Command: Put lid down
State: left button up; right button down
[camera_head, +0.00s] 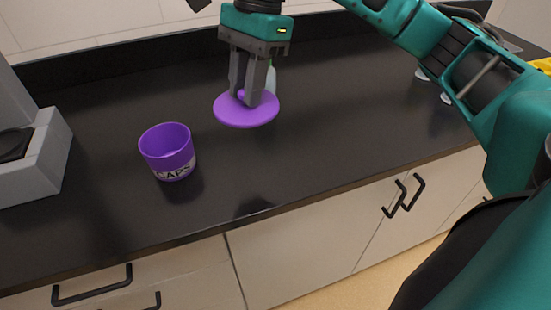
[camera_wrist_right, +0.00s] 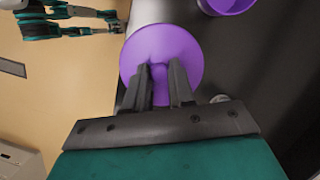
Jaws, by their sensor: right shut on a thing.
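The lid (camera_head: 247,117) is a flat purple disc with a knob. My right gripper (camera_head: 254,97) is shut on its knob, pointing down, and holds the lid roughly level. The lid appears to be above the counter, with a dark patch on the counter below it in the head view. In the right wrist view the lid (camera_wrist_right: 180,50) lies at the fingertips (camera_wrist_right: 161,72), which hide part of it. An open purple cup (camera_head: 166,152) labelled "CAPS" stands upright to the left of the lid. Part of my left arm (camera_wrist_right: 65,24) shows in the right wrist view; its jaws are unclear.
The black counter (camera_head: 100,108) has bare room around the cup and lid. A grey device (camera_head: 38,160) stands at the left. A pale bottle (camera_head: 271,78) is partly hidden behind my right gripper. Small white items (camera_head: 446,98) lie at the right, near my arm.

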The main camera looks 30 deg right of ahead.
jog(key=d+r+m+t, duration=0.1)
jog(key=m, duration=0.2)
jog(key=d+r+m, duration=0.1)
jog(key=d+m, duration=0.1)
jog(key=m, duration=0.1)
jog(key=d+r+m+t, duration=0.1)
jog(key=r+m, duration=0.1)
jog(key=m, duration=0.2)
jog(key=shift+s+d+t+h, duration=0.15)
jog(key=shift+d+t+h, duration=0.05)
jog(key=shift+t+h, duration=0.1)
jog(key=f+b, duration=0.1)
jog(key=f, duration=0.5)
jog(key=f+m+b, duration=0.1)
jog(key=f, duration=0.6)
jog(key=d+f+m+b, duration=0.1)
jog(key=f, duration=0.5)
jog(key=shift+s+f, duration=0.1)
jog(key=shift+f, duration=0.15)
jog(key=shift+f+h, duration=0.15)
jog(key=shift+h, duration=0.15)
jog(key=c, duration=1.2)
grip_release()
jog(key=shift+o, duration=1.2)
